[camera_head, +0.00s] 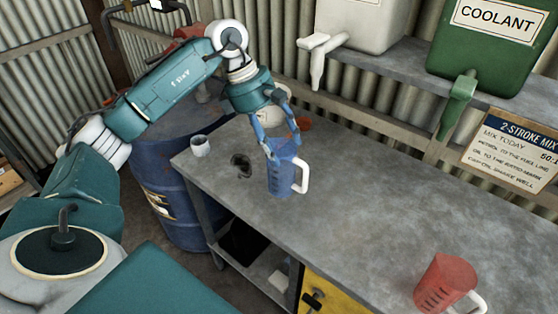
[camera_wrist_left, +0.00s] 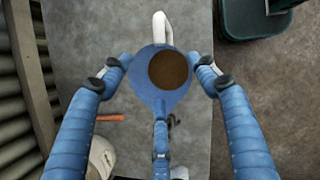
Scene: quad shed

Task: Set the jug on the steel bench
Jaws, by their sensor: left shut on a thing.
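My left gripper (camera_head: 283,147) is shut on a blue jug (camera_head: 281,175) with a white handle and measuring marks. The jug is upright over the front left part of the grey steel bench (camera_head: 375,205). I cannot tell whether its base touches the top. In the left wrist view the jug (camera_wrist_left: 150,93) holds dark brown liquid, with gripper fingers on both sides and one below. Its white handle points away from the palm. A red jug (camera_head: 445,284) with a white handle stands at the right front of the bench. My right gripper is not in view.
A shelf behind carries a white container (camera_head: 365,20) and a green coolant container (camera_head: 485,50). The bench's middle is clear.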

